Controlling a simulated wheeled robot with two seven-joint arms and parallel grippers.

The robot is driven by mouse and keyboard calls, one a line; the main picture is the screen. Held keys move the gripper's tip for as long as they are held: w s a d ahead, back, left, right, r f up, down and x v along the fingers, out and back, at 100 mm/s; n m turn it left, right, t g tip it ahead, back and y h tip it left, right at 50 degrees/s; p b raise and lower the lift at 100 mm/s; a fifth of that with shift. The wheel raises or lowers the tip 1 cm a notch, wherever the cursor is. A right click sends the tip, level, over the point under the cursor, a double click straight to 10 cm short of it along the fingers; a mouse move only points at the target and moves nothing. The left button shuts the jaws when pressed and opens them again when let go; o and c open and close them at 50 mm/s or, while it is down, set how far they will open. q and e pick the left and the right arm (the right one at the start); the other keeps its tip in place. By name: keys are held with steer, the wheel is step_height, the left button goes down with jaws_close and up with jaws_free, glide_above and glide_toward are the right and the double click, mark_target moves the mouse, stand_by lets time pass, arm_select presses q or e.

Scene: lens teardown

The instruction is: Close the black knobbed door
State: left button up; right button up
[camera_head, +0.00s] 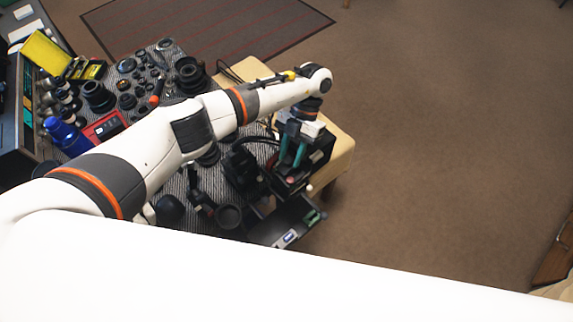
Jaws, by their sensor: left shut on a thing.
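My left arm reaches across the table from the lower left. Its gripper (291,153), with teal fingers pointing down, is at a small black cabinet (317,160) on the table's right edge. The fingers are shut on what seems to be the black knobbed door; the exact grip is hard to make out. A small pale knob (309,190) shows low on the cabinet's front. A dark open tray-like part (283,221) sticks out below, with small items in it. My right gripper is not in view.
Lenses and lens parts crowd the striped table mat (178,186). A blue bottle (68,138), a red box (105,127) and a yellow case (47,53) stand at the left. Brown floor is clear to the right.

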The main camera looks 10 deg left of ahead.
arm_select(q)
steer(key=shift+w+d+f+g+y+b, duration=0.3)
steer(key=shift+f+g+y+b, duration=0.25)
steer(key=shift+b, duration=0.75)
steer(key=shift+o, duration=0.2)
steer(key=shift+d+f+g+y+b, duration=0.1)
steer(key=shift+g+y+b, duration=0.15)
steer(key=shift+g+b, duration=0.4)
steer(key=shift+f, duration=0.1)
steer(key=o, duration=0.7)
steer(key=shift+w, duration=0.2)
